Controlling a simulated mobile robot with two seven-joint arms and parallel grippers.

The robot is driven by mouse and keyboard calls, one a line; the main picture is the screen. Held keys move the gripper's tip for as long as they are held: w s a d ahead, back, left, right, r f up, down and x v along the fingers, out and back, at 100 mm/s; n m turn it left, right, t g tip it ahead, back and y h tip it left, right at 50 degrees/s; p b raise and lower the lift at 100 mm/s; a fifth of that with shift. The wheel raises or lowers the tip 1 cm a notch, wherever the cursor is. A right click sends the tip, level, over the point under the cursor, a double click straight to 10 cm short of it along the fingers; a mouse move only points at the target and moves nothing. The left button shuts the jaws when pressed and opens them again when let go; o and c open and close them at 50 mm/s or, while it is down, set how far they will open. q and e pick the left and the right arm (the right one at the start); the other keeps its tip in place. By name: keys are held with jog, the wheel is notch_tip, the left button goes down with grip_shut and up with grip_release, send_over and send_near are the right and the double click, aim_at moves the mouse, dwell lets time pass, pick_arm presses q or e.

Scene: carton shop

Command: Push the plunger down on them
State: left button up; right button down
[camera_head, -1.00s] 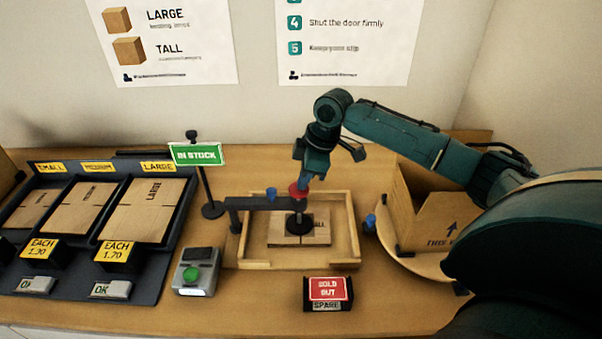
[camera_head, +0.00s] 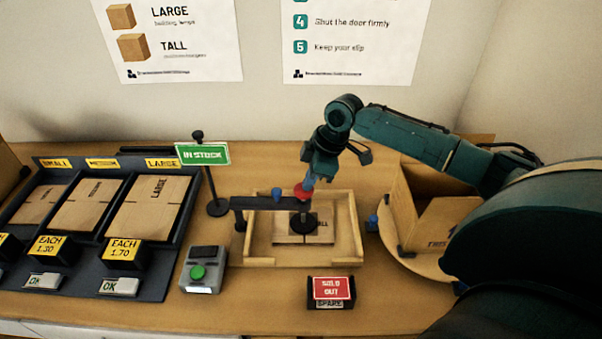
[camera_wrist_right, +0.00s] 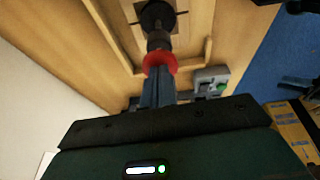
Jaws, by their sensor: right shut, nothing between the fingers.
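The plunger has a red knob (camera_head: 303,192) on a dark arm (camera_head: 262,201) that reaches over a wooden tray (camera_head: 352,262). Its round black foot (camera_head: 303,222) is over the flat cartons (camera_head: 290,238) in the tray and looks to be down on them. My right gripper (camera_head: 311,181) is shut and empty, pointing down with its fingertips at the red knob. In the right wrist view the fingers (camera_wrist_right: 158,85) meet the red knob (camera_wrist_right: 159,62), with the black foot (camera_wrist_right: 158,17) beyond.
A card reader with a green button (camera_head: 197,272) stands left of the tray. A SOLD OUT sign (camera_head: 331,289) stands in front. An open carton (camera_head: 433,205) sits on a round board at the right. An IN STOCK sign (camera_head: 203,153) and carton bins (camera_head: 150,207) are at the left.

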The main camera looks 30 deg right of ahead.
pick_arm(q)
jog(key=shift+s+d+f+b, duration=0.1)
jog(key=shift+d+f+b, duration=0.2)
jog(key=shift+f, duration=0.25)
pick_arm(e)
jog(key=v, duration=1.3)
